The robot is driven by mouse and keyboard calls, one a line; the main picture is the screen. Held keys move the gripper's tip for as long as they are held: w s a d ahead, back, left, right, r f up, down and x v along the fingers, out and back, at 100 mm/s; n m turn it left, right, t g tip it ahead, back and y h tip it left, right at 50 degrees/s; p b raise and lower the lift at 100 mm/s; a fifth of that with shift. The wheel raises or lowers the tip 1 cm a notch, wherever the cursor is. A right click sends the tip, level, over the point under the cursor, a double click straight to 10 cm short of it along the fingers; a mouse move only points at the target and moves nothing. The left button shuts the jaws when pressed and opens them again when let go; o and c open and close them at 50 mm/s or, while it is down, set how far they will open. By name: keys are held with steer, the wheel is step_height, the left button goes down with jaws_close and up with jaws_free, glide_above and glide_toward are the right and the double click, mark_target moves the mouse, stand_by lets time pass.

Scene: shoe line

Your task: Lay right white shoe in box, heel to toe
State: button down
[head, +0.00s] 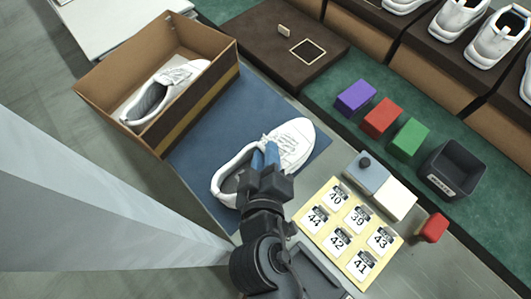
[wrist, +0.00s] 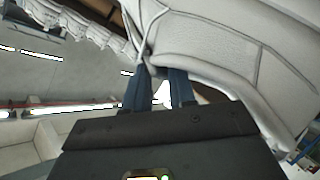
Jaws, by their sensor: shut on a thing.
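One white shoe (head: 295,143) is at my gripper over the blue mat (head: 203,147), its toe pointing to the upper right in the head view. My gripper (head: 265,152) is shut on this shoe at its side near the laces; the wrist view shows the blue fingers (wrist: 162,90) against the white upper (wrist: 215,50). I cannot tell if the shoe touches the mat. The open brown box (head: 195,120) stands to the left. The other white shoe (head: 178,80) lies inside it, toe to the upper right. Part of the held shoe is hidden by my gripper.
A dark box lid (head: 262,50) lies behind the mat. Purple (head: 355,97), red (head: 381,117) and green (head: 408,138) blocks and a black bin (head: 455,165) are at right. A yellow size card (head: 327,222) lies near front. More white shoes (head: 460,20) stand on boxes behind.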

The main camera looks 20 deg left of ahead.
steer(key=c, duration=0.9)
jaws_free()
steer(key=shift+f, duration=0.2)
steer(key=s+d+b, duration=0.1)
steer(key=s+d, duration=0.1)
steer(key=s, duration=0.3)
steer(key=s+d+r+b, duration=0.1)
steer(key=s+d+b, duration=0.1)
steer(key=s, duration=0.3)
steer(key=s+d+b, duration=0.1)
steer(key=s+d, duration=0.1)
steer(key=s, duration=0.3)
steer(key=shift+s+d+r+b, duration=0.15)
steer(key=shift+s+r+b, duration=0.05)
steer(key=shift+r+b, duration=0.15)
steer(key=s+d+f+m+h, duration=0.15)
steer(key=d+m, duration=0.45)
steer(key=d, duration=0.7)
steer(key=s+d+r+m+h, duration=0.1)
steer(key=s+d+r+m, duration=0.1)
steer(key=d, duration=0.2)
steer(key=s+d+r+m+t+h, duration=0.1)
steer(key=s+d+r+m, duration=0.1)
steer(key=d+r+m, duration=0.1)
steer(key=s+d+r+m+h, duration=0.1)
steer(key=d+r+m, duration=0.1)
steer(key=d, duration=0.3)
steer(key=shift+s+d+r+m+t+h, duration=0.15)
steer(key=shift+s+d+m+t+h, duration=0.15)
steer(key=shift+s+t+h, duration=0.1)
